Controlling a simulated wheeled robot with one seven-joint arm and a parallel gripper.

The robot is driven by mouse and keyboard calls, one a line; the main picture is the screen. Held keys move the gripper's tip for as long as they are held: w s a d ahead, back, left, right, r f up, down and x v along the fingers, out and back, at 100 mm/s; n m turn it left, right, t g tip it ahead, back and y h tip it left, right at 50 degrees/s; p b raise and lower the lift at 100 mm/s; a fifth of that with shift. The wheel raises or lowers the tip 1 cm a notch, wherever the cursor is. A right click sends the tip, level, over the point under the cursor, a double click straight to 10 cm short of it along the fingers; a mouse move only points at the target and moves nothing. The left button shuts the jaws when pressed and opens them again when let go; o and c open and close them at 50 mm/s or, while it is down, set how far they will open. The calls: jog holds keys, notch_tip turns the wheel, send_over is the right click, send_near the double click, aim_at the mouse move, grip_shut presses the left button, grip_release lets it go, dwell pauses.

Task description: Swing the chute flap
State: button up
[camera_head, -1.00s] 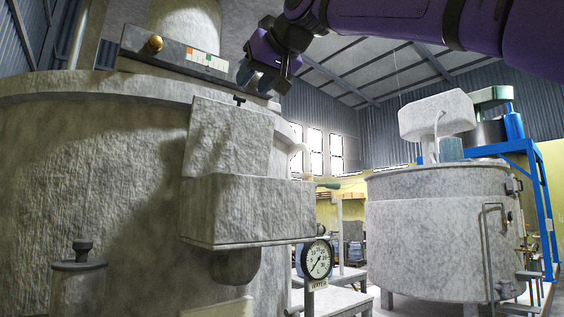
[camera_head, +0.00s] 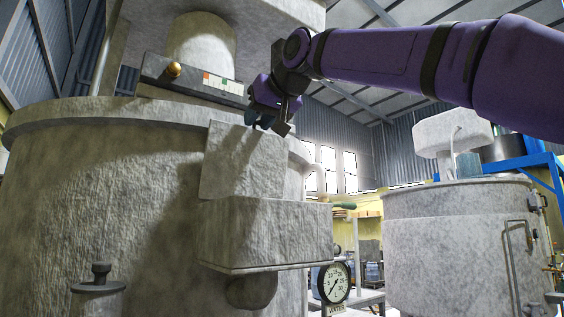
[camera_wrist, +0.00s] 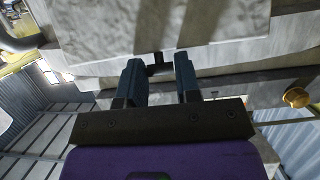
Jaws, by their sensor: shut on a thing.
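The chute flap (camera_head: 243,160) is a rough grey stone-like plate. It stands up, leaning slightly, at the back of the grey chute box (camera_head: 265,232) on the side of the large vat. My gripper (camera_head: 267,124) is at the flap's top edge, reaching in from the upper right. In the wrist view, a small black T-shaped handle (camera_wrist: 159,67) lies between the two dark blue fingers of my gripper (camera_wrist: 159,75), which is shut on it. The flap (camera_wrist: 140,25) fills the top of that view. In the head view my gripper hides the handle.
The large grey vat (camera_head: 100,185) fills the left. A bar with a brass knob (camera_head: 174,70) and a coloured label runs behind my gripper. A dial gauge (camera_head: 334,283) hangs below the box. A second vat (camera_head: 450,245) stands right, with a gap between.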

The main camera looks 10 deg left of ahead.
jog(key=shift+s+d+f, duration=0.45)
jog(key=shift+s+d, duration=0.3)
jog(key=shift+d, duration=0.15)
jog(key=shift+s+d+f, duration=0.4)
jog(key=shift+s+d, duration=0.35)
jog(key=shift+d, duration=0.1)
jog(key=shift+d, duration=0.1)
jog(key=shift+s+d+f, duration=0.35)
jog(key=shift+s+d, duration=0.05)
jog(key=shift+d, duration=0.05)
jog(key=shift+s+d+f, duration=1.05)
jog(key=shift+d+f, duration=0.1)
jog(key=shift+f, duration=0.1)
jog(key=shift+s+d+f, duration=0.3)
jog(key=shift+d+f, duration=0.1)
jog(key=shift+f, duration=0.2)
jog(key=shift+s+d+f, duration=0.25)
jog(key=shift+d+f, duration=0.05)
jog(key=shift+f, duration=0.25)
jog(key=shift+s+d+f, duration=0.25)
jog(key=shift+f, duration=0.25)
jog(key=shift+s+d+f, duration=0.25)
jog(key=shift+d+f, duration=0.05)
jog(key=shift+f, duration=0.25)
